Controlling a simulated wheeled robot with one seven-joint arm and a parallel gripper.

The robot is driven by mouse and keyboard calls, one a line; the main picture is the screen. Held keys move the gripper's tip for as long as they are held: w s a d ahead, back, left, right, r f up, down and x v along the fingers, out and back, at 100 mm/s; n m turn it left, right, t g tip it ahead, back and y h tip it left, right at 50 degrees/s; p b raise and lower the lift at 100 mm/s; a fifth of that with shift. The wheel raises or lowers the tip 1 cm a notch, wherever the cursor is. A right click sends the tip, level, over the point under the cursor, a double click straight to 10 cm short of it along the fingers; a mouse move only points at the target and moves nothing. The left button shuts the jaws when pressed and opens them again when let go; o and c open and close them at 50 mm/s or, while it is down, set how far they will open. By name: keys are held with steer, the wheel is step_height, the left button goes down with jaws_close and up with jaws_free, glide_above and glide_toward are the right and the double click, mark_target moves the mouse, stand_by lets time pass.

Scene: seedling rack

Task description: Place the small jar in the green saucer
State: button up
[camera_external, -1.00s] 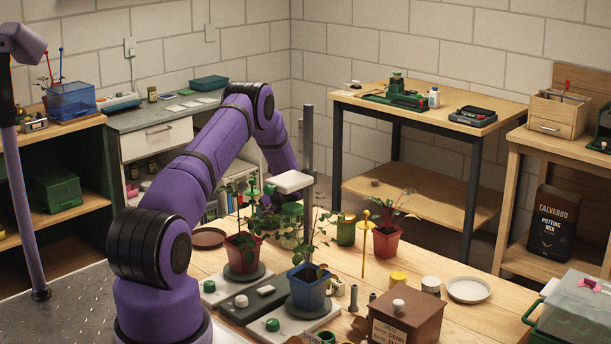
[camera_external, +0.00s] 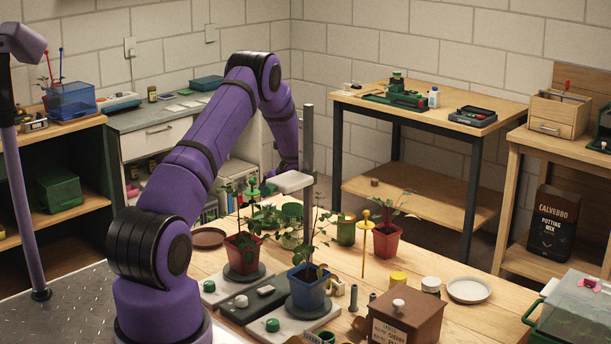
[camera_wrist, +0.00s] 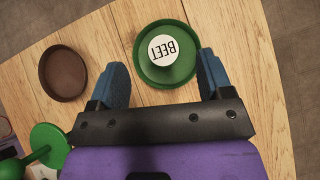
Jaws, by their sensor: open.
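The small jar shows in the wrist view as a round white lid (camera_wrist: 163,48) marked BEET. It sits inside the rim of the round green saucer (camera_wrist: 187,76), near its middle. My gripper (camera_wrist: 163,82) is open, with one blue finger on each side of the saucer's near part. Nothing is held between the fingers, and the jar is beyond them, apart from both. In the external view my gripper and the jar are hidden or too small to make out behind the plants and the lamp-like stand.
A brown saucer (camera_wrist: 63,73) lies left of the green one; it also shows in the external view (camera_external: 208,237). A green knobbed stake (camera_wrist: 48,143) stands close at lower left. Potted plants (camera_external: 308,286) and a grey post (camera_external: 308,140) crowd the bench. Bare wood lies right of the green saucer.

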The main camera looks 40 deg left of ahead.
steer(key=shift+r, duration=1.15)
steer(key=s+d+r+n+h, duration=0.1)
steer(key=s+d+r+n, duration=0.3)
steer(key=r, duration=0.5)
steer(key=s+d+r+n, duration=0.1)
steer(key=s+d+r, duration=0.1)
steer(key=d+r, duration=0.5)
steer(key=s+d+r+n+h, duration=0.1)
steer(key=s+d+r+n, duration=0.2)
steer(key=r, duration=0.7)
steer(key=s+d+r+n+t+h, duration=0.15)
steer(key=s+d+r+n, duration=0.35)
steer(key=s+d+r, duration=0.75)
steer(key=s+d+f+n+t+h, duration=0.1)
steer(key=s+d, duration=0.5)
steer(key=s, duration=0.7)
steer(key=s+d+f+n+t+h, duration=0.1)
steer(key=s+d+n+h, duration=0.3)
steer(key=s, duration=0.9)
steer(key=d+n, duration=0.2)
steer(key=d, duration=0.1)
steer(key=shift+s+d+f, duration=0.15)
